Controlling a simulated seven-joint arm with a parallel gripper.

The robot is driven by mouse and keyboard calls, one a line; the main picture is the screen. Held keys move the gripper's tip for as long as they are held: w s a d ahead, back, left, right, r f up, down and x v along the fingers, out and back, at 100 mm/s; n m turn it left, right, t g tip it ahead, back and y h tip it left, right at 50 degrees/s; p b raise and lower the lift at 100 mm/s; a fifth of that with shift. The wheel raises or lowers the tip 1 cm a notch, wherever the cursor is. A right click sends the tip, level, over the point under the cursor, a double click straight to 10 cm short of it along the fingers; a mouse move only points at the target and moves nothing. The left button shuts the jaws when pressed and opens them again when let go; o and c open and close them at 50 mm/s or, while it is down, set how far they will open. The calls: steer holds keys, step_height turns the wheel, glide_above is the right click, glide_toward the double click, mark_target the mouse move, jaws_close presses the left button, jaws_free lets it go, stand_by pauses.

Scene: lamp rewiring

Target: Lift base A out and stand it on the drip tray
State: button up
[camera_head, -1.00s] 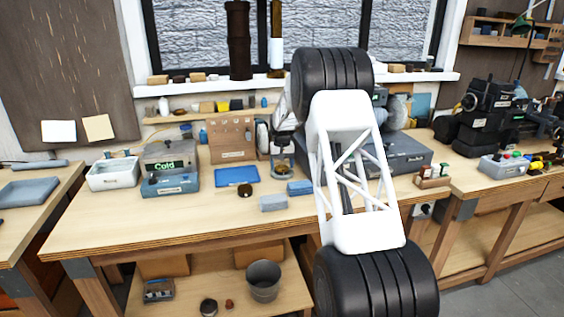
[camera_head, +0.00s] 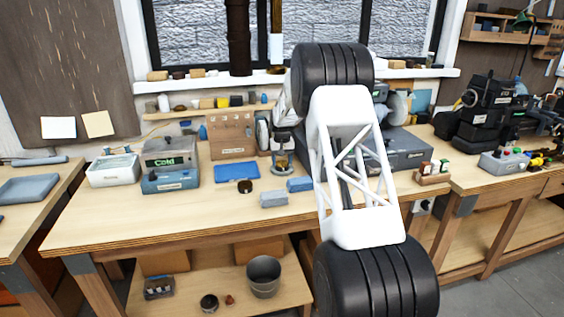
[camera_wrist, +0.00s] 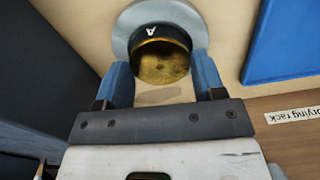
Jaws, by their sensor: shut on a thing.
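Base A (camera_wrist: 160,52) is a round brass piece with a black band marked "A", seen between my gripper's two blue fingers in the wrist view. My gripper (camera_wrist: 163,84) is shut on it. A grey-blue ring (camera_wrist: 119,43) shows behind and beside the base; I cannot tell whether the base is clear of it. In the head view my gripper (camera_head: 283,150) points down over the bench, and the base is too small to make out well. A flat blue tray (camera_head: 236,171), likely the drip tray, lies to the left; it also shows in the wrist view (camera_wrist: 287,40).
A dark round piece (camera_head: 245,187) and grey-blue blocks (camera_head: 274,199) lie in front. The "Cold" device (camera_head: 170,165) and a white bin (camera_head: 113,170) stand left. The bench front is clear.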

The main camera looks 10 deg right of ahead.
steer(key=shift+r, duration=2.3)
steer(key=shift+a, duration=0.1)
steer(key=s+a, duration=1.3)
steer(key=a, duration=0.2)
steer(key=shift+s+a+r, duration=0.15)
steer(key=shift+s, duration=0.1)
steer(key=shift+w, duration=0.15)
glide_above(244, 171)
steer(key=shift+a+f, duration=0.1)
steer(key=shift+f, duration=0.65)
steer(key=shift+f, duration=1.8)
